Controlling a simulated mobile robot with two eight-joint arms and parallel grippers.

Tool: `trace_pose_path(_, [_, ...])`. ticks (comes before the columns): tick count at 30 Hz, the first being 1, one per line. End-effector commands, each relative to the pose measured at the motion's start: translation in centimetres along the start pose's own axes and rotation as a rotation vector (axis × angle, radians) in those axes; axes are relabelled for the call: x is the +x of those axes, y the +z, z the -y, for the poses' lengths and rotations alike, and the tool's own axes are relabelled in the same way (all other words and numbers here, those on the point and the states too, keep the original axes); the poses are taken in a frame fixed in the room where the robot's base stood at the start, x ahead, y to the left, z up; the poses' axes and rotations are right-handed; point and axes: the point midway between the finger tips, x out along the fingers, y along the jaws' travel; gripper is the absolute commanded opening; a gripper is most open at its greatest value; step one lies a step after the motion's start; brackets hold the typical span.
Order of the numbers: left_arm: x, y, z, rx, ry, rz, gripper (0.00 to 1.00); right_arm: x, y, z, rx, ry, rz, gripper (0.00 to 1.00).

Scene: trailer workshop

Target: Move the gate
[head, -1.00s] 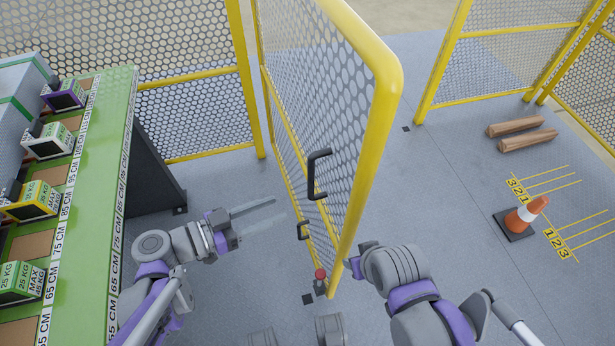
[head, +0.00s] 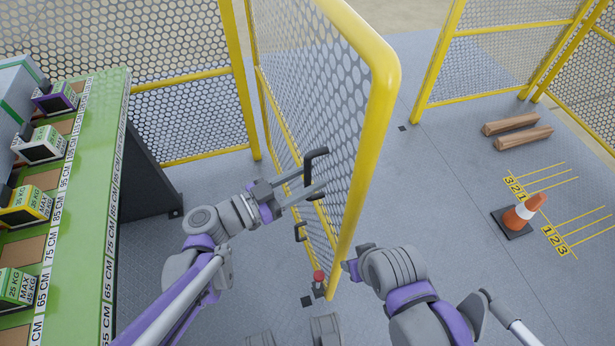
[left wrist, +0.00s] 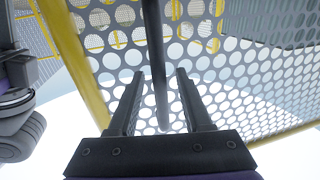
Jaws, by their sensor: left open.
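The gate (head: 375,115) is a yellow-framed panel of perforated mesh, seen nearly edge-on in the middle of the head view. Its black handle (head: 314,158) sticks out on the left side. My left gripper (head: 318,178) is open at the handle, fingers pointing right toward the mesh. In the left wrist view, the dark handle bar (left wrist: 154,50) runs between the two open fingers (left wrist: 160,76), with the gate mesh (left wrist: 250,95) behind. Whether a finger touches the bar cannot be told. My right arm is on the gate's right side; its fingers do not show.
A red-topped post (head: 319,278) stands by the gate's lower end. A green bench (head: 85,200) with weight boxes lies left. An orange cone (head: 523,212) and wooden beams (head: 517,130) are on the floor right. Yellow mesh fencing (head: 190,110) stands behind.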

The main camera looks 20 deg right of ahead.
Motion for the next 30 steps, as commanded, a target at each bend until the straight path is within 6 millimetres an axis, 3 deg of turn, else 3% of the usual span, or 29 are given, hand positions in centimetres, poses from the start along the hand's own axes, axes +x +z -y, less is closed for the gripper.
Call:
trace_pose_path(8, [0.17, -0.01, -0.01, 0.0, 0.0, 0.0, 0.5, 0.01, 0.0, 0.0, 0.0, 0.0, 0.0, 0.5])
trace_pose_path(17, [0.14, -0.01, -0.02, 0.0, 0.0, 0.0, 0.0, 0.0, 0.0, 0.0, 0.0, 0.0, 0.0, 0.5])
trace_pose_path(30, [0.13, 0.0, -0.02, 0.0, 0.0, 0.0, 0.0, 0.01, 0.0, 0.0, 0.0, 0.0, 0.0, 0.5])
